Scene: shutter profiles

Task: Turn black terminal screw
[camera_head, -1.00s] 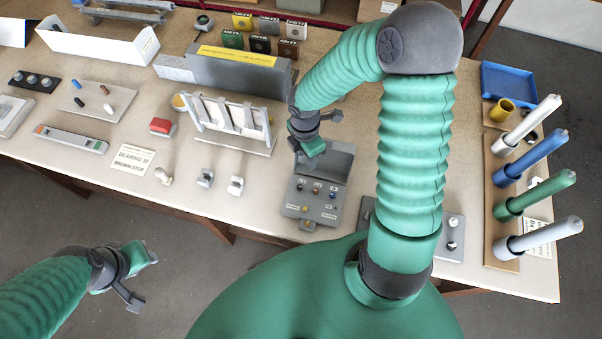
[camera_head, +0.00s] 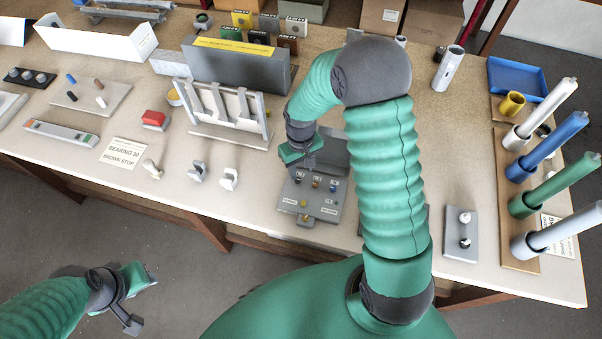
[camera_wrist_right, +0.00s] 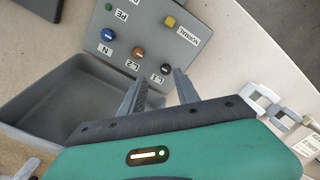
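The grey terminal box (camera_head: 322,208) stands near the front edge of the table. In the right wrist view its panel (camera_wrist_right: 185,52) carries the black screw (camera_wrist_right: 165,69) by the L1 label, the brown screw (camera_wrist_right: 137,53) by L2, the blue screw (camera_wrist_right: 109,34) by N, and a small green one by PE. My right gripper (camera_wrist_right: 158,78) is open. Its two fingertips point at the panel, with the black screw just beyond them. In the head view the right gripper (camera_head: 298,160) hangs over the box's left side. My left gripper (camera_head: 143,298) is open and empty, off the table's front.
A yellow button (camera_wrist_right: 169,22) marked NORMAL is on the panel. A rack (camera_head: 225,128) with hanging profiles stands left of the box. Small white clips (camera_head: 229,178) lie left of the box.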

